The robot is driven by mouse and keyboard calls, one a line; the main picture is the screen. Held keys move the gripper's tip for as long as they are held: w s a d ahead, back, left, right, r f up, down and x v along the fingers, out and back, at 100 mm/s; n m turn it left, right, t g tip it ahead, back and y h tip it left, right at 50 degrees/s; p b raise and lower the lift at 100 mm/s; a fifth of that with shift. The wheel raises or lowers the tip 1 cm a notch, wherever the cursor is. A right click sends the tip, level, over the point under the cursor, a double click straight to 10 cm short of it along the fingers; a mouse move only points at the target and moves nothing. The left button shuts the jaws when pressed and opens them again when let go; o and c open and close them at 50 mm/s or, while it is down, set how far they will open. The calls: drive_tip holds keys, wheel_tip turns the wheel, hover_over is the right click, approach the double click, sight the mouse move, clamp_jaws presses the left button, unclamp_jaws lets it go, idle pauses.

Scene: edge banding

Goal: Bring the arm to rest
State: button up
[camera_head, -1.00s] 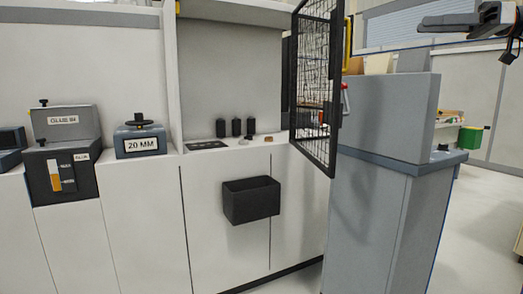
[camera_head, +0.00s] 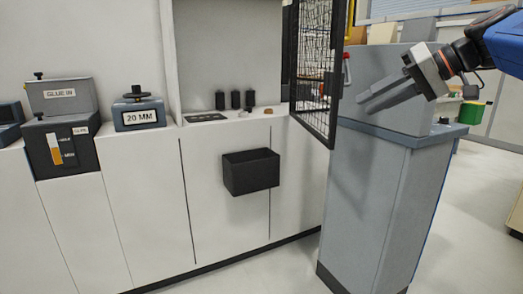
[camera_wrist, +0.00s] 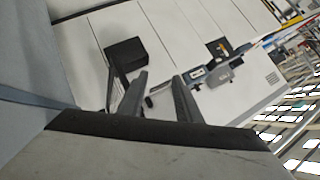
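My gripper (camera_head: 363,104) is at the right of the head view, in front of the upper part of the grey cabinet (camera_head: 345,200). Its two grey fingers point down and to the left. In the wrist view my gripper (camera_wrist: 161,76) shows a clear gap between the fingers, with nothing held. Beyond the fingers the wrist view shows the white machine front and the black bin (camera_wrist: 125,54). My blue arm comes in from the upper right of the head view.
An open black mesh door (camera_head: 318,75) stands left of the grey cabinet. The black bin (camera_head: 251,173) sticks out from the white machine (camera_head: 225,220). A 20 MM unit (camera_head: 140,112) and a glue box (camera_head: 65,145) are at left. Floor shows clear at lower right.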

drive_tip(key=s+f+h, duration=0.3)
drive_tip(key=s+f, duration=0.5)
drive_tip(key=f, duration=0.4)
drive_tip(key=s+d+f+m+g+h, duration=0.1)
drive_tip(key=s+f+h, duration=0.2)
drive_tip(key=s+f, duration=0.5)
drive_tip(key=s+d+f+m+h, duration=0.1)
drive_tip(key=s+f+h, duration=0.2)
drive_tip(key=s+f, duration=0.5)
wheel_tip(320, 180, down, 10)
drive_tip(key=shift+d+f+g, duration=0.1)
drive_tip(key=shift+d+g, duration=0.1)
drive_tip(key=shift+g, duration=0.2)
